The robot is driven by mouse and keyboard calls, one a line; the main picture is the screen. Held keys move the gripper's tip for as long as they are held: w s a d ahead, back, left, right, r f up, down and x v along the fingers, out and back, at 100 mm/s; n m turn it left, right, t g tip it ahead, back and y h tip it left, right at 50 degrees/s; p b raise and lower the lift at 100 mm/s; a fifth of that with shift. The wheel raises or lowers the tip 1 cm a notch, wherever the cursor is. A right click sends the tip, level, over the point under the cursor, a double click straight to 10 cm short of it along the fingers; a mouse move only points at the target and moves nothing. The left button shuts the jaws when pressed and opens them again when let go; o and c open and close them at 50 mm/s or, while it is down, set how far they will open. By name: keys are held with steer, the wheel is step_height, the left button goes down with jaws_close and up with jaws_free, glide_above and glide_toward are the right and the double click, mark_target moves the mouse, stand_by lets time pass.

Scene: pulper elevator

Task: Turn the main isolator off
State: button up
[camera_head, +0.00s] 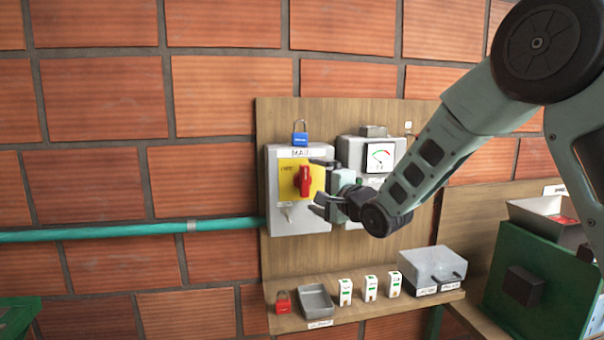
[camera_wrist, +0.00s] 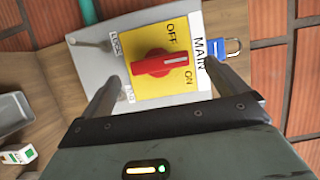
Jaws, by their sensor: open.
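The main isolator (camera_head: 285,215) is a grey box with a yellow plate and a "MAIN" label on the wooden board. Its red handle (camera_head: 304,180) stands upright in the head view. In the wrist view the red handle (camera_wrist: 150,65) has a white mark at its right end, on the side of the OFF and ON words; I cannot tell which it points at exactly. My gripper (camera_head: 322,187) is open just right of the handle in the head view. In the wrist view its fingers (camera_wrist: 162,74) lie on either side of the handle, apparently not touching it.
A blue padlock (camera_head: 300,139) is at the isolator's top. A gauge box (camera_head: 350,152) stands close on the right, partly behind my arm. Below, a shelf holds a red padlock (camera_head: 283,302), a grey tray (camera_head: 317,300), several small white modules and a grey box (camera_head: 432,265).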

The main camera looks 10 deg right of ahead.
mark_target(306, 182)
steer(key=shift+p+x, duration=0.9)
steer(key=shift+x, duration=1.85)
steer(key=c, duration=1)
